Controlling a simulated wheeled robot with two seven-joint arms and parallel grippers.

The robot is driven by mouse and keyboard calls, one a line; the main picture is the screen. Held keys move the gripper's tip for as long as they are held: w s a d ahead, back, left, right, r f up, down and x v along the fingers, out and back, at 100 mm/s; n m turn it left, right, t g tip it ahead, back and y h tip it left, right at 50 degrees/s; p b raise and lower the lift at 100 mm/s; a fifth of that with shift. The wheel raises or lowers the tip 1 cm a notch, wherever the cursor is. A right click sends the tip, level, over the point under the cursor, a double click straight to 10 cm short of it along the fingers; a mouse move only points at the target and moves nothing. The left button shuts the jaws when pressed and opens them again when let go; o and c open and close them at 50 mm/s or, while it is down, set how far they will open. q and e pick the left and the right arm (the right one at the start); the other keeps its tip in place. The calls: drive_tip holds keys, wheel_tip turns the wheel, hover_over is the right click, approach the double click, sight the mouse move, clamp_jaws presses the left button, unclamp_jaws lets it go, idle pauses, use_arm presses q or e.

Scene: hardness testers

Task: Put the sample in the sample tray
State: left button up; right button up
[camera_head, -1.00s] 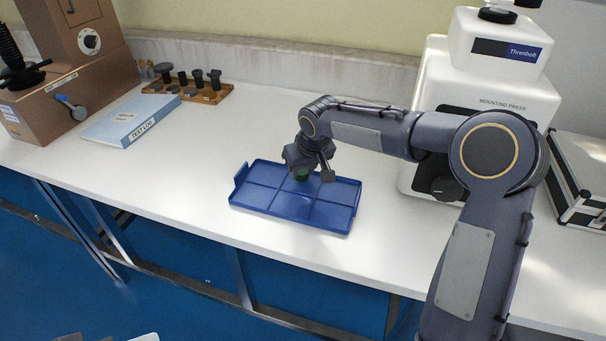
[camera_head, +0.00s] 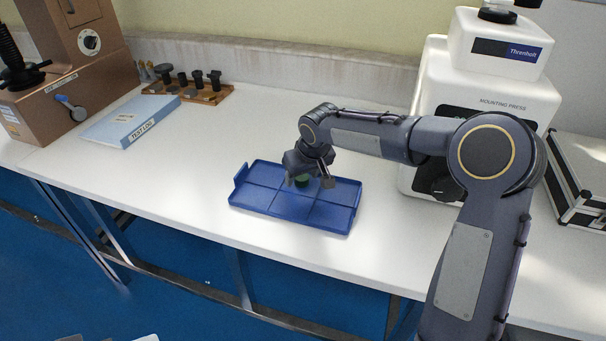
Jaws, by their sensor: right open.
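The blue sample tray (camera_head: 285,211) lies on the white bench, divided by low ribs into several compartments. The sample, a small dark green round piece (camera_head: 302,181), shows at the tray's back middle, below my right gripper (camera_head: 309,182). The gripper points down over the tray, its fingers open on either side of the sample. The gripper hides part of the sample, and I cannot tell exactly how it rests against the compartment floor.
A white mounting press (camera_head: 485,95) stands behind my right arm. A silver-black case (camera_head: 580,185) is at the right. A blue test log (camera_head: 130,120), a wooden rack of dark tools (camera_head: 205,95) and a brown tester (camera_head: 60,105) stand at the left. The bench left of the tray is clear.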

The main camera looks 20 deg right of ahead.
drive_tip(key=s+d+r+p, duration=0.1)
drive_tip(key=s+d+r, duration=0.2)
drive_tip(key=s+r, duration=0.9)
drive_tip(key=s+f+m+y, duration=0.1)
drive_tip(key=s+f+m, duration=0.1)
drive_tip(key=s, duration=0.9)
drive_tip(key=s+f+m+t+y, duration=0.1)
drive_tip(key=s+f, duration=0.3)
drive_tip(key=s, duration=0.8)
drive_tip(key=shift+d+f+m+y, duration=0.25)
drive_tip(key=shift+f+m+y, duration=0.1)
drive_tip(key=shift+m+y, duration=0.15)
